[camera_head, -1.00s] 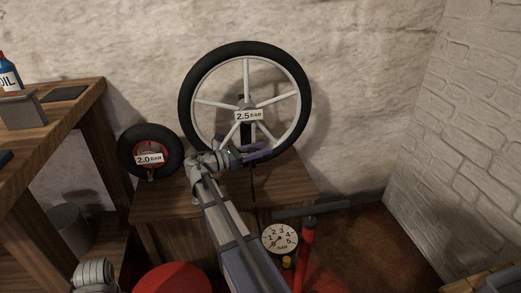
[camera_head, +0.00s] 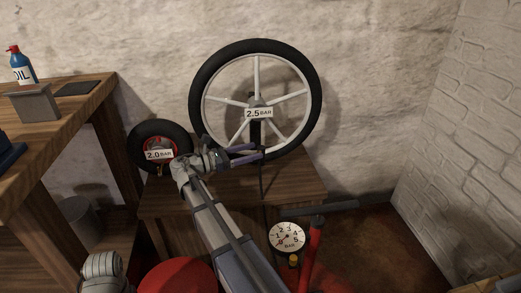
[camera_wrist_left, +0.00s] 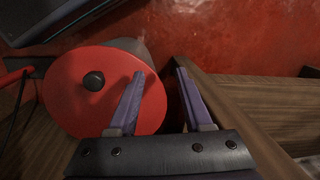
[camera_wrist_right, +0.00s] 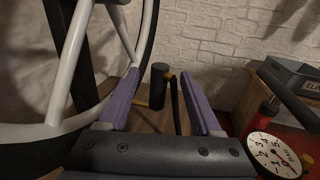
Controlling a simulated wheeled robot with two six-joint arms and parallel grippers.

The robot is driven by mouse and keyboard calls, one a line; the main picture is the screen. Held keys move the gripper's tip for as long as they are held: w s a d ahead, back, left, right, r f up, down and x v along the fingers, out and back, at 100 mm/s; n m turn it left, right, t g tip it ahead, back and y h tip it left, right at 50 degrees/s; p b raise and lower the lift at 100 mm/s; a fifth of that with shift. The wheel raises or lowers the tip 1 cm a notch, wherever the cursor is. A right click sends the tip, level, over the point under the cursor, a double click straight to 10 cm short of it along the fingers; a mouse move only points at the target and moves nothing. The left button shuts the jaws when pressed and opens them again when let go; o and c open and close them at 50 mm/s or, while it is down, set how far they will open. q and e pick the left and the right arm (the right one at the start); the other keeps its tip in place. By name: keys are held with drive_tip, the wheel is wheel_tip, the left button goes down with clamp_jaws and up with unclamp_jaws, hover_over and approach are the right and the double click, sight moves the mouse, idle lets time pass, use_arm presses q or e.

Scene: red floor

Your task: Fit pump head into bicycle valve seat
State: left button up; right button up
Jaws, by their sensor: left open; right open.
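A large black-tyred wheel (camera_head: 203,82) with white spokes and a "2.5 BAR" tag stands upright on a low wooden table. In the right wrist view its white rim (camera_wrist_right: 66,78) fills the left side. My right gripper (camera_head: 263,151) is open near the wheel's lower rim. Between its fingers in the right wrist view, a black cylinder (camera_wrist_right: 158,86), apparently the pump head, stands slightly beyond the tips beside a dark hose (camera_wrist_right: 174,100). I cannot make out the valve seat. My left gripper (camera_wrist_left: 160,72) is open and empty above a red round lid (camera_wrist_left: 68,104).
A small "2.0 BAR" wheel (camera_head: 133,146) stands at left. A workbench (camera_head: 75,106) holds an oil bottle (camera_head: 22,67).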

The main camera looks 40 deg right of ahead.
drive_tip(key=shift+w+a, duration=0.1)
drive_tip(key=shift+a, duration=0.3)
idle(0.4)
drive_tip(key=s+a+f+m+t+y+p, duration=0.15)
drive_tip(key=s+a+f+m+y, duration=0.3)
drive_tip(key=a, duration=0.75)
drive_tip(key=s+a+f+m+t+y+p, duration=0.1)
drive_tip(key=s+a+f+m+y+p, duration=0.15)
drive_tip(key=s+a+f+y, duration=0.65)
drive_tip(key=s+a+f+m+t+y+p, duration=0.2)
drive_tip(key=a+f+m, duration=0.15)
drive_tip(key=a, duration=1.15)
wheel_tip(320, 180, up, 39)
drive_tip(key=a+p, duration=0.1)
drive_tip(key=p, duration=3.6)
drive_tip(key=shift+a+f+m+y+p, duration=0.15)
drive_tip(key=shift+a+m+y+p, duration=0.2)
drive_tip(key=shift+m, duration=0.1)
